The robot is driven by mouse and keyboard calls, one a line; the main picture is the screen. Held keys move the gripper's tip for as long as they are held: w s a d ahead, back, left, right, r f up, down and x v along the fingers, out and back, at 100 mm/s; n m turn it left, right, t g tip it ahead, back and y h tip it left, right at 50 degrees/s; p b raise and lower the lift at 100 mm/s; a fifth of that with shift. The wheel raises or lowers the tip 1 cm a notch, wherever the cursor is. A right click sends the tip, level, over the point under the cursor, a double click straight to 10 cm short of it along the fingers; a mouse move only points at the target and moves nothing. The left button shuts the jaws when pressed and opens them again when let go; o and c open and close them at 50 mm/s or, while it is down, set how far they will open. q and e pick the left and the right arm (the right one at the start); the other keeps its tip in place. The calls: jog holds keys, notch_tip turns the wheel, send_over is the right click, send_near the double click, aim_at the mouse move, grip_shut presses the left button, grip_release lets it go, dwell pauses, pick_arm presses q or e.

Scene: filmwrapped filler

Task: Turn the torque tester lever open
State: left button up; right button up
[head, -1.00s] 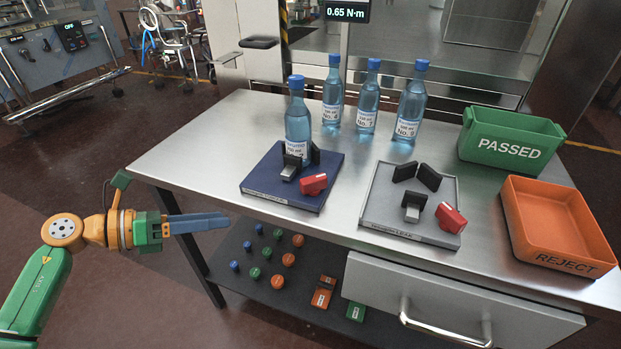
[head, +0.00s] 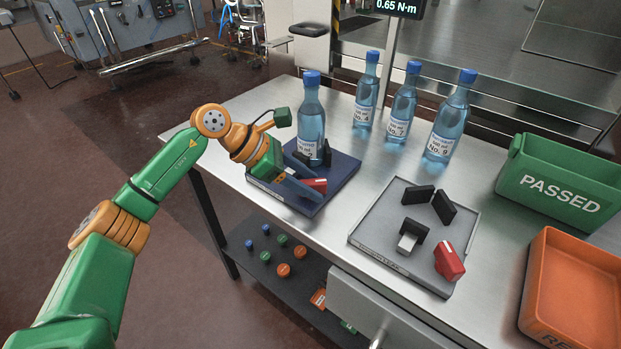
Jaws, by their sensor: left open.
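The torque tester has a dark blue base (head: 335,190) near the left of the table. A blue-capped bottle (head: 311,118) stands upright in it between black jaws. Its red lever (head: 319,184) lies in front of the bottle. My left gripper (head: 308,190) reaches in from the left, low over the blue base, with its blue-grey fingers beside the red lever. It is open; the finger tips partly overlap the lever in view, and I cannot tell whether they touch it. My right gripper is not in view.
A grey fixture (head: 375,238) with black jaws and a red lever (head: 448,260) sits to the right. Several bottles (head: 403,103) stand behind. A green PASSED bin (head: 560,185) and an orange reject bin (head: 573,290) are at right. A display (head: 398,7) reads 0.65 N·m.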

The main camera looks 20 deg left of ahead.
pick_arm(q)
jog(key=shift+w+d, duration=0.15)
jog(key=shift+d, duration=0.3)
jog(key=shift+a, duration=0.2)
grip_shut()
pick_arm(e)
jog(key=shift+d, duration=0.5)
